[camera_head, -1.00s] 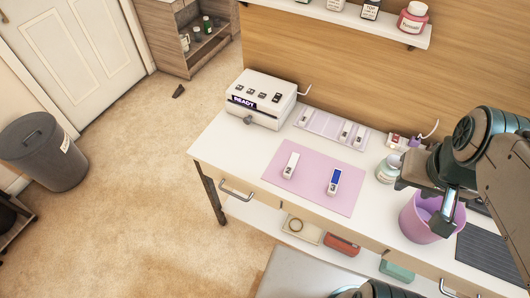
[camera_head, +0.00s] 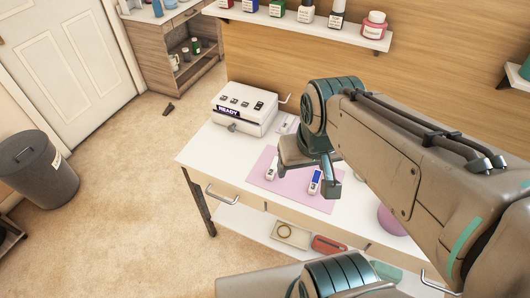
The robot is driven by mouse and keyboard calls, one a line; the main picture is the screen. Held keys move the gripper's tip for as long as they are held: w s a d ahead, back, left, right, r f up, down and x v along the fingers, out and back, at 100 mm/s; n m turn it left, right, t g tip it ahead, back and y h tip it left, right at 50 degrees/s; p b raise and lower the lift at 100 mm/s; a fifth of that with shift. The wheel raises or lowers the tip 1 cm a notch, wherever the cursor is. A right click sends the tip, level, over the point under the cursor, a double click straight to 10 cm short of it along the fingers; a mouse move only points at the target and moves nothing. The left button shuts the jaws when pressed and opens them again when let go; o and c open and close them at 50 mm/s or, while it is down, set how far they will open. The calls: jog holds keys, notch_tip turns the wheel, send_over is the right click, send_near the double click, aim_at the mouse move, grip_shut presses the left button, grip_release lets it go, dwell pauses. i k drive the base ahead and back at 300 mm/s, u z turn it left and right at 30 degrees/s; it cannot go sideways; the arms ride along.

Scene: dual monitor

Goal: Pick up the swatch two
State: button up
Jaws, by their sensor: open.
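Two swatches lie on the pink mat (camera_head: 262,170) on the white desk. One is a mostly white swatch (camera_head: 299,172), partly hidden behind my gripper. The other is a white swatch with a blue face (camera_head: 315,181), to its right and nearer the desk's front. No label shows which of them is swatch two. My gripper (camera_head: 313,168) is open and empty, hanging over the right part of the mat. One finger points down just right of the blue swatch in the picture. The height gap between finger and swatch is hard to judge.
A white machine marked READY (camera_head: 245,108) stands at the desk's back left. My arm covers much of the desk's right side, where part of a purple cup (camera_head: 390,222) shows. Bottles line the wall shelf (camera_head: 300,27). The desk's left front corner is clear.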

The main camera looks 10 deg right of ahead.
aim_at(273, 170)
jog(key=k, duration=0.5)
jog(key=u, duration=1)
jog(key=i, duration=1)
jog(key=z, duration=2.65)
